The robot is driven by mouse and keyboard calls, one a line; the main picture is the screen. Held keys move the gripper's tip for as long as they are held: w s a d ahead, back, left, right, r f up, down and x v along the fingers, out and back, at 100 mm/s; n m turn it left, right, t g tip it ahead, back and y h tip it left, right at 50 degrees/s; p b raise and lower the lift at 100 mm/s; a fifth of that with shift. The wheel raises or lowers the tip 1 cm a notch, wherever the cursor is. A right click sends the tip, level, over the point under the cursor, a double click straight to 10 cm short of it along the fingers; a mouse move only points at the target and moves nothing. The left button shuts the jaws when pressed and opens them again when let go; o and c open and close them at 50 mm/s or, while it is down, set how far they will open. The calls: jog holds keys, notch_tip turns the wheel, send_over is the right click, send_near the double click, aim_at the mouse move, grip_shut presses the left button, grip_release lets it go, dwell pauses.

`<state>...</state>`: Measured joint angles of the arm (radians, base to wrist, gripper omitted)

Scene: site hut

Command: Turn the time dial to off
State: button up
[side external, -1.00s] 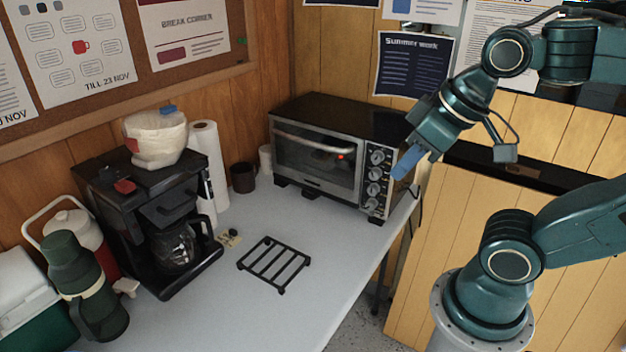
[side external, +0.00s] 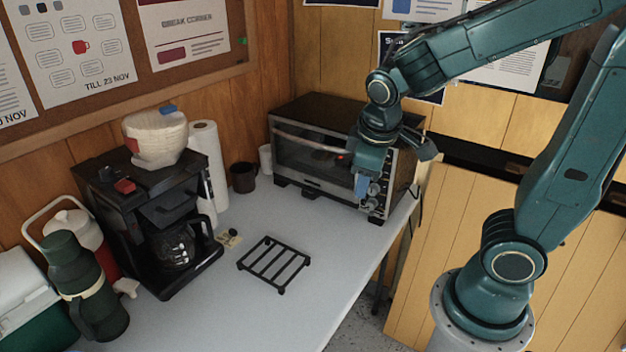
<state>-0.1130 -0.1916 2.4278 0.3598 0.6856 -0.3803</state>
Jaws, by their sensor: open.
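The toaster oven (side external: 310,160) stands at the back right of the table, black on top with a glass door and a silver frame. A red light glows through the front of it. Its knob panel (side external: 377,211) is on the right of its front. My gripper (side external: 361,190) is in front of that panel, pointing down, with its blue fingertip pads at the lower knobs. The gripper and wrist hide the upper knobs, and I cannot tell which knob is the time dial or how it is set. I cannot tell whether the fingers touch a knob. The gripper is open.
A black wire rack (side external: 274,264) lies on the white table (side external: 265,318) in front of the oven. A coffee maker (side external: 150,215), a paper towel roll (side external: 208,165) and a dark mug (side external: 242,177) stand left of the oven. A green flask (side external: 88,285) stands at the front left.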

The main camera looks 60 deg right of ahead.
jog(key=w+d+f+n+g+h, duration=0.1)
jog(key=w+d+f+n+h, duration=0.1)
jog(key=f, duration=0.3)
jog(key=w+d+f+n+g+h, duration=0.1)
jog(key=w+d+f+n+h, duration=0.1)
jog(key=f+n, duration=0.15)
jog(key=n+h, duration=0.7)
jog(key=n, duration=0.2)
send_near(370, 206)
jog(key=shift+r+v, duration=0.1)
jog(key=shift+v, duration=1.1)
jog(key=shift+r+v, duration=0.15)
jog(key=shift+v, duration=1.05)
jog(key=shift+d+f, duration=0.1)
jog(key=shift+d, duration=0.2)
jog(key=shift+f+x, duration=0.1)
jog(key=shift+x, duration=3.25)
jog(key=shift+f+x, duration=0.15)
jog(key=shift+x, duration=3.2)
jog(key=shift+a, duration=0.1)
jog(key=c, duration=1)
